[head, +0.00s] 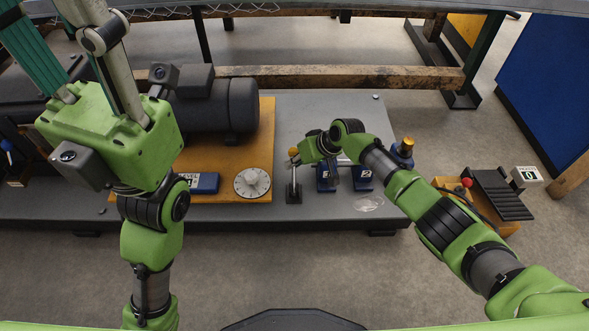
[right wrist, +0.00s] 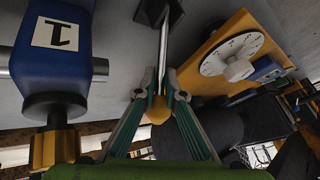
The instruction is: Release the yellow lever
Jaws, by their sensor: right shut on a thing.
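The yellow lever is a metal rod with a yellow knob (head: 293,152), upright on the grey machine bed in the head view. In the right wrist view its rod (right wrist: 163,50) and knob (right wrist: 158,112) lie between the teal fingers. My right gripper (right wrist: 161,80) is shut on the lever, with fingers on both sides of the rod by the knob. In the head view the right gripper's fingers are mostly hidden behind its green body. My left gripper (head: 48,12) is raised at the upper left, its fingers spread and empty, away from the lever.
A white dial (head: 252,183) and a dark motor (head: 215,103) sit on an orange plate left of the lever. Blue blocks (head: 362,178) stand just right of it. A control box with a red knob (head: 466,182) is further right. The floor in front is clear.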

